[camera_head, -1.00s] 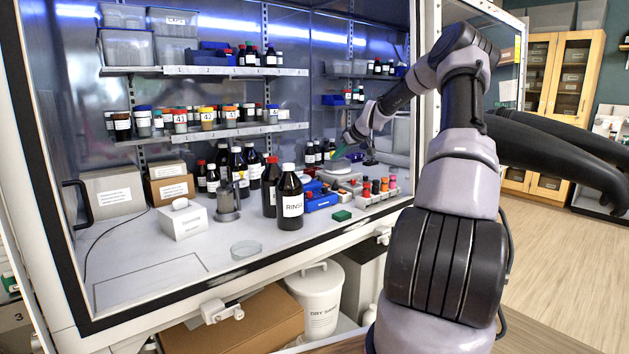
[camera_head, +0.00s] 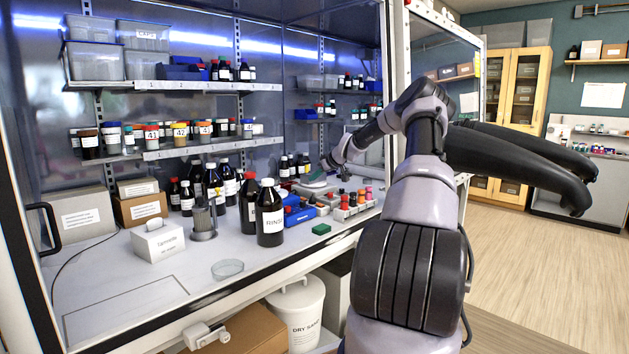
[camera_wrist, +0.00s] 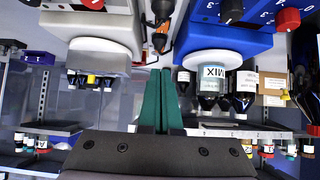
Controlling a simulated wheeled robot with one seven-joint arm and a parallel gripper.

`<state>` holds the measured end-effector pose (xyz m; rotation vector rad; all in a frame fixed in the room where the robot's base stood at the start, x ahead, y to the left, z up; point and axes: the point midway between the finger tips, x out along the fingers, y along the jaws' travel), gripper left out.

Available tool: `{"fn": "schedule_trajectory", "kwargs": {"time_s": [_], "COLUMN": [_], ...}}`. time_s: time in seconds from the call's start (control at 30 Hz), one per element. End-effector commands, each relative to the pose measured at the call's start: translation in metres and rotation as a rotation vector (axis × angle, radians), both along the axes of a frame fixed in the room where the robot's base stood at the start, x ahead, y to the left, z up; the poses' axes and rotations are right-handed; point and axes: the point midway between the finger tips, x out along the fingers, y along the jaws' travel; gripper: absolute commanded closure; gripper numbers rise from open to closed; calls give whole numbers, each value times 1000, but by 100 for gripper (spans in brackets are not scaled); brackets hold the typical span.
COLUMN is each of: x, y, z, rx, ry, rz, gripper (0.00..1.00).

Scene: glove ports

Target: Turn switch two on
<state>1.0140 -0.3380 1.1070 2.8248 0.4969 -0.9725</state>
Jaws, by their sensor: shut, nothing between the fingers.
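My gripper (camera_wrist: 158,100) has its green fingers shut together with nothing between them. In the head view it is small, at the back right inside the hood, above or near the bench instruments. The wrist view is upside down and shows a blue instrument (camera_wrist: 205,45) with a round white top, a black knob (camera_wrist: 231,10) and a red knob (camera_wrist: 288,20). A grey instrument (camera_wrist: 108,68) with a white top and a red knob (camera_wrist: 92,4) is on the other side. The fingers point between the two. I cannot tell which control is switch two, or its state.
A RINSE bottle (camera_head: 270,215) and other dark bottles stand in the hood's middle. A glass dish (camera_head: 228,269) sits near the front edge. The front left bench is clear.

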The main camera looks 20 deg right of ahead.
Motion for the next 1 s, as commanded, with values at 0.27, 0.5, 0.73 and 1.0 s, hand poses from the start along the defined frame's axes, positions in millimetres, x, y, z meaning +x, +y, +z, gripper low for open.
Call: {"fn": "schedule_trajectory", "kwargs": {"time_s": [0.27, 0.5, 0.73, 1.0], "x": [46, 55, 56, 56], "y": [18, 20, 21, 21], "z": [-39, -71, -82, -82], "rx": [1, 2, 0, 0], "ry": [0, 1, 0, 0], "rz": [2, 0, 0, 0], "gripper": [100, 100, 100, 100]}}
